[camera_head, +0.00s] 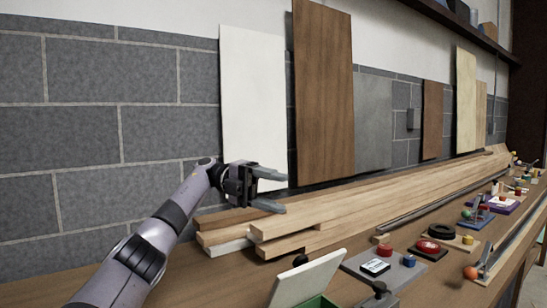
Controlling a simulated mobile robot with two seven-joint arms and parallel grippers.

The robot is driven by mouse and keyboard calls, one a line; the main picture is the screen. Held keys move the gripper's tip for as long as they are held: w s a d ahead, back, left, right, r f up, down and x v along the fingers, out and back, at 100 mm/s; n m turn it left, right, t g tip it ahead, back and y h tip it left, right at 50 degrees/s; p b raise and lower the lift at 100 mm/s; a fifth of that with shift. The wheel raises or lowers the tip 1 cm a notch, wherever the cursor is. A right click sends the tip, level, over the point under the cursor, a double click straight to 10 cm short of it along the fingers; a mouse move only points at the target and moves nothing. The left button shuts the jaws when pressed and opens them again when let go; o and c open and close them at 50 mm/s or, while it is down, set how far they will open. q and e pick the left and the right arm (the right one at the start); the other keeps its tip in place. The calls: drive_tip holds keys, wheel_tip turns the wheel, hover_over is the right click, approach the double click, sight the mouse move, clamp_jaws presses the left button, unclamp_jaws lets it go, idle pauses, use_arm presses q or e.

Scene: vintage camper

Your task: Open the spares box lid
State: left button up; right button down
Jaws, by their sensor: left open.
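The box (320,301) at the bottom edge shows a strip of green under a pale lid (306,279). The lid stands tilted up, with a dark knob (300,260) at its upper edge. The lower part of the box is cut off by the picture edge. My left gripper (280,193) is open and empty, its fingers pointing right. It appears above and to the left of the lid, in front of the wood planks, apart from the lid. My right gripper is not in view.
Stacked planks (350,215) run along the bench behind the box. A grey plate (384,268) with a small display and red and blue parts lies right of the lid. A red-and-black disc item (428,247) lies beyond. Boards (323,90) lean on the wall.

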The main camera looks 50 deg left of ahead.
use_arm(q)
wheel_tip(320, 180, up, 7)
drive_tip(key=p, duration=0.1)
drive_tip(key=shift+f+p, duration=0.2)
drive_tip(key=shift+p, duration=0.1)
